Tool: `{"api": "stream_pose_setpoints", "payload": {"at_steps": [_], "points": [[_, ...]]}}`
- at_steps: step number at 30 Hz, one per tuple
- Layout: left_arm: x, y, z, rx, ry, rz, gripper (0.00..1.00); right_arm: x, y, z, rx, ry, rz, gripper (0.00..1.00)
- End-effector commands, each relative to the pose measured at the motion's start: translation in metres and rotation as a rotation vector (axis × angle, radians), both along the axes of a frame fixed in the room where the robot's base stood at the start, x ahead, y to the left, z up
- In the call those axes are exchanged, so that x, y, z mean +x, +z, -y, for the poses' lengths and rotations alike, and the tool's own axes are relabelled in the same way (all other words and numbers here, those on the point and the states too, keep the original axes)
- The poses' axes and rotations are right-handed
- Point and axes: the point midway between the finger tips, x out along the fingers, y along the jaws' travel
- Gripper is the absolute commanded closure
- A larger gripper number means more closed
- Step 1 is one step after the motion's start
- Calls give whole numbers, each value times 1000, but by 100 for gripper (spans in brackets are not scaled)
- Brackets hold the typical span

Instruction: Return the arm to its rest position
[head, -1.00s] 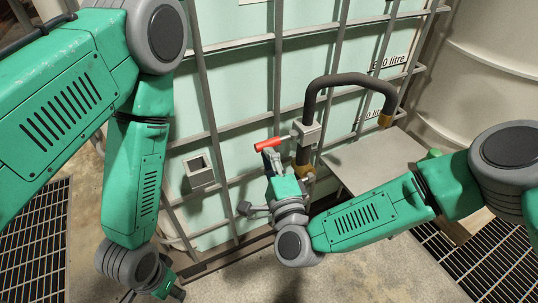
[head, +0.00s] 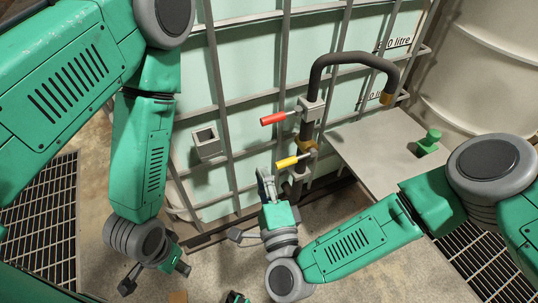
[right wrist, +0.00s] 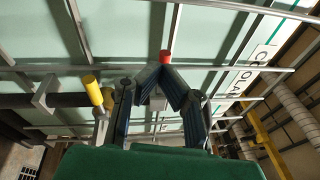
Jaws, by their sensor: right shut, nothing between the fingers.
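My right gripper (head: 266,184) is shut and empty in the head view. It is in front of the caged tank, below and left of a yellow valve handle (head: 287,162). A red valve handle (head: 272,119) sits higher on the same dark pipe (head: 310,110). Both handles point left from the pipe. In the right wrist view, the gripper's fingertips (right wrist: 165,70) meet, with the red handle (right wrist: 165,57) beyond them and the yellow handle (right wrist: 93,90) to the left. My left gripper (head: 155,276) hangs low at the left; its jaw state is unclear.
The pale green tank (head: 240,90) stands behind grey cage bars. A large pale drum (head: 475,75) stands at the back right. Floor grates (head: 40,225) lie on both sides.

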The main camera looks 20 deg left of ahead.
Motion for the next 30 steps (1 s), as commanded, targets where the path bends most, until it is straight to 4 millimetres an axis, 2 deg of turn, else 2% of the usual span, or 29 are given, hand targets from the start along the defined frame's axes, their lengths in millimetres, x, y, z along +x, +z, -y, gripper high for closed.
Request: {"api": "stream_pose_setpoints", "payload": {"at_steps": [5, 15, 23, 26, 29, 30], "points": [[0, 2, 1, -1, -1, 0, 60, -9, -1, 3, 1, -1, 0, 100], [0, 2, 0, -1, -1, 0, 60, -9, -2, -2, -5, -2, 2, 100], [0, 5, 0, -1, -1, 0, 60, -13, -6, 3, -52, 21, -6, 100], [0, 17, 0, -1, -1, 0, 60, -26, -25, 20, -258, 111, -33, 100], [0, 34, 0, -1, -1, 0, 60, -48, -59, 61, -580, 247, -86, 100], [0, 40, 0, -1, -1, 0, 60, -58, -73, 85, -713, 302, -113, 100]]}}
